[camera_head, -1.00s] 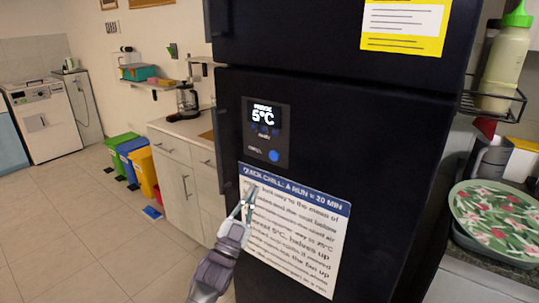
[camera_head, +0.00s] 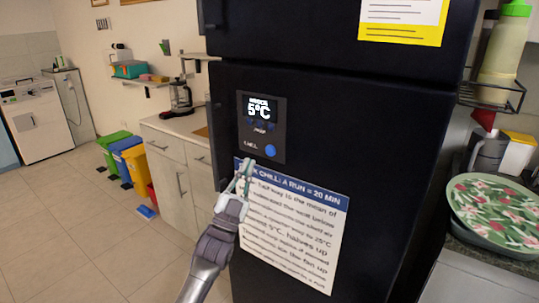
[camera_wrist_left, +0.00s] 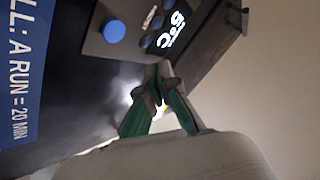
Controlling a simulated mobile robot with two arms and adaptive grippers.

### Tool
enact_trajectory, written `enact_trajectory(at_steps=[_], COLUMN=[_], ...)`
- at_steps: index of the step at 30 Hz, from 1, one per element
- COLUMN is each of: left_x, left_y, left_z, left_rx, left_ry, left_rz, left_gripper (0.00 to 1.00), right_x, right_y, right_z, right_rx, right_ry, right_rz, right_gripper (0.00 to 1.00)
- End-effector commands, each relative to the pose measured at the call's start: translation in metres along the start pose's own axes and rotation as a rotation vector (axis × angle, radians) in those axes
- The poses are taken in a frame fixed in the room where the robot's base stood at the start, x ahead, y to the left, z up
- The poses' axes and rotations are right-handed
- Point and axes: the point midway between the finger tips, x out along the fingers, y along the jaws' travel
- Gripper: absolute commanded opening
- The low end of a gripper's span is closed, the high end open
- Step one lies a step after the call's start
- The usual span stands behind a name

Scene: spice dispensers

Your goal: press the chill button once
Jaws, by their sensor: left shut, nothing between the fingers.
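The control panel (camera_head: 263,127) is on the black fridge door, with a lit display (camera_head: 259,108) reading 5°C. The round blue chill button (camera_head: 270,151) is at the panel's lower right, beside a small label. In the left wrist view the blue button (camera_wrist_left: 114,31) shows near the top, up and left of the fingertips. My left gripper (camera_head: 246,165) is shut and empty, just below and left of the button, in front of the sign's top left corner. In the left wrist view its fingertips (camera_wrist_left: 160,72) meet. My right gripper is not in view.
A white quick-chill sign (camera_head: 290,230) with a blue header is fixed under the panel. A yellow notice (camera_head: 403,22) is on the upper door. A counter with plates (camera_head: 495,215) stands at right.

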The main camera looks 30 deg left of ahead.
Motion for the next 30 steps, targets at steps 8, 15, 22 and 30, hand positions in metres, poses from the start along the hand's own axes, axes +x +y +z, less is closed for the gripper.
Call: enact_trajectory(at_steps=[8,15,22,30], left_x=[0.026,0.039,0.042,0.041], left_y=[0.021,0.03,0.03,0.03], left_z=[0.022,0.03,0.03,0.03], left_rx=[0.002,0.001,0.001,0.001], left_ry=[0.002,0.0,0.0,0.0], left_rz=[-0.001,0.0,0.001,0.0], left_gripper=[0.0,0.0,0.0,0.0], right_x=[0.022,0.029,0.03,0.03], right_y=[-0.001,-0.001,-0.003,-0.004], right_z=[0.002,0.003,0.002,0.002], right_rx=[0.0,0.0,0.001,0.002], right_ry=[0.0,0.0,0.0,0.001], right_rz=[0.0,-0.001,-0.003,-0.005], right_gripper=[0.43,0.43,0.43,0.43])
